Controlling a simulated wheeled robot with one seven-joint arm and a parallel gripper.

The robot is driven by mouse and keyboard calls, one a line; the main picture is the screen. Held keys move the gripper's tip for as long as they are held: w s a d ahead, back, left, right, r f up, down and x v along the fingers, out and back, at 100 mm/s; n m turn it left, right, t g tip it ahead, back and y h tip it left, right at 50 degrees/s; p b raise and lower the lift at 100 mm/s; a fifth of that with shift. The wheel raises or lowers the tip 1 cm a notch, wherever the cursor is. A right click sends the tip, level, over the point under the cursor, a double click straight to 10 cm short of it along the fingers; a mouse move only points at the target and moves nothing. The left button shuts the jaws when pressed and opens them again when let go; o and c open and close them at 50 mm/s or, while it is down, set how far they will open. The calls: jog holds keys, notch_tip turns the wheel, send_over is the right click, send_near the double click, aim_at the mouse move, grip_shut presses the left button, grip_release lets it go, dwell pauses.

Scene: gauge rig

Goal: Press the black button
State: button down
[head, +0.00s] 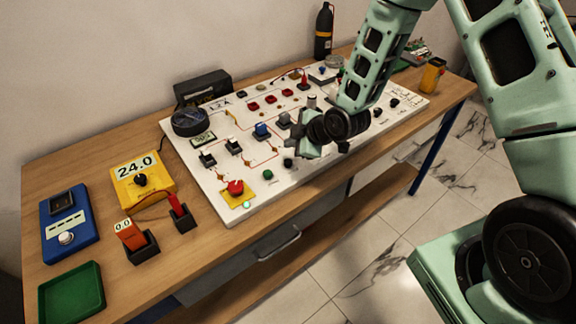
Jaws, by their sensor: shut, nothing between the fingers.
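The white panel (215,215) lies on the wooden bench and carries several buttons, switches and terminals. A small round black button (288,162) sits near its front edge, to the right of a green button (268,174). My gripper (309,152) is low over the front part of the panel, just right of the black button in the picture. It is shut and empty. Its fingertips are small and partly hidden by the wrist, so I cannot tell the exact gap to the panel. The gripper and forearm hide part of the panel behind them.
A red mushroom button (235,187) on a yellow plate stands at the panel's front left. Left of the panel are a yellow meter (158,192), a blue device (68,240) and a green tray (72,292). A black bottle (324,32) stands at the back.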

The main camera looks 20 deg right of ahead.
aim_at(291, 163)
jog(key=shift+f+b, duration=1.25)
jog(key=shift+f, duration=0.7)
jog(key=shift+f, duration=0.1)
dwell(0.4)
jog(key=shift+f+b, duration=0.3)
jog(key=shift+b, duration=0.2)
jog(key=shift+f+b, duration=0.5)
jog(key=shift+b, duration=0.05)
dwell(0.5)
jog(key=shift+r, duration=0.1)
jog(key=shift+r+p, duration=0.55)
jog(key=shift+r, duration=0.3)
jog(key=shift+r, duration=0.1)
jog(key=shift+r+p, duration=1.6)
jog(key=shift+r, duration=0.85)
